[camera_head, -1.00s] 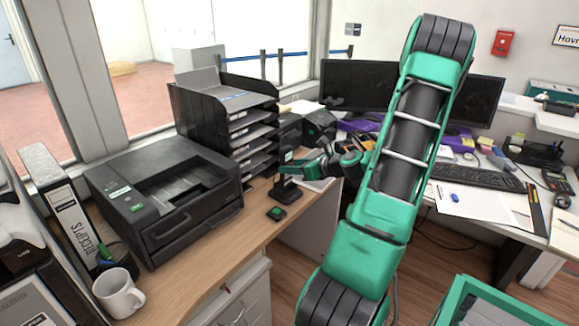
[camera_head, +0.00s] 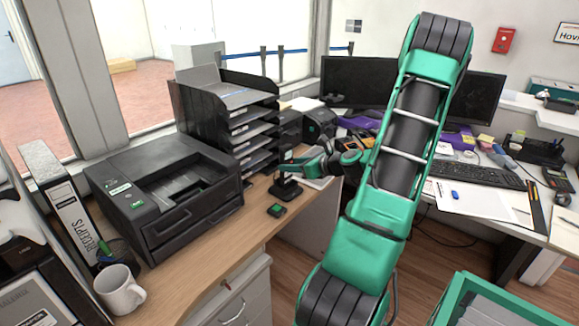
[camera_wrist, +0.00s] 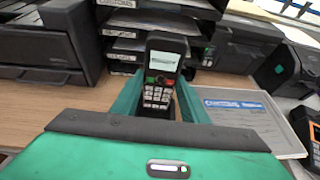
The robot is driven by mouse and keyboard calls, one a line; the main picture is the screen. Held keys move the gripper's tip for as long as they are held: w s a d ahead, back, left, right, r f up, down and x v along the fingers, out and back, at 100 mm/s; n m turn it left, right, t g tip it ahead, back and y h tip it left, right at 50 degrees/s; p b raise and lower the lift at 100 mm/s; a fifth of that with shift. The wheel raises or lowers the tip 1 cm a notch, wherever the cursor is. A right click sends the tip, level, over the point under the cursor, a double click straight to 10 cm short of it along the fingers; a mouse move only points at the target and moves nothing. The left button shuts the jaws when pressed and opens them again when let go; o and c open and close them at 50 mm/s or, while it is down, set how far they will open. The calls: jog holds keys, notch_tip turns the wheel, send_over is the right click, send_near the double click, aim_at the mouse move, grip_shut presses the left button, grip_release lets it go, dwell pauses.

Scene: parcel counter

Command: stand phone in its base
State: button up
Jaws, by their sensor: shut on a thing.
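The phone (camera_wrist: 162,75) is a black handset with a lit screen and a keypad. In the wrist view it stands about upright between the green fingers of my gripper (camera_wrist: 160,100), which is shut on it. My gripper hides its lower end there. In the head view the phone (camera_head: 285,160) is small and partly covered by my gripper (camera_head: 290,167). The dark base (camera_head: 286,191) sits on the wooden counter right below the phone. I cannot tell whether the phone's lower end touches the base or is fully seated in it.
A black printer (camera_head: 165,195) stands to the left and a stacked paper tray unit (camera_head: 240,115) behind. A leaflet tray (camera_wrist: 245,115) lies right of the phone.

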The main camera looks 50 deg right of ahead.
jog(key=shift+f, duration=1.25)
dwell(0.5)
jog(key=o, duration=1.2)
jog(key=shift+o, duration=0.2)
jog(key=shift+s, duration=0.1)
jog(key=v, duration=1)
jog(key=shift+s, duration=0.25)
jog(key=shift+a+r, duration=0.1)
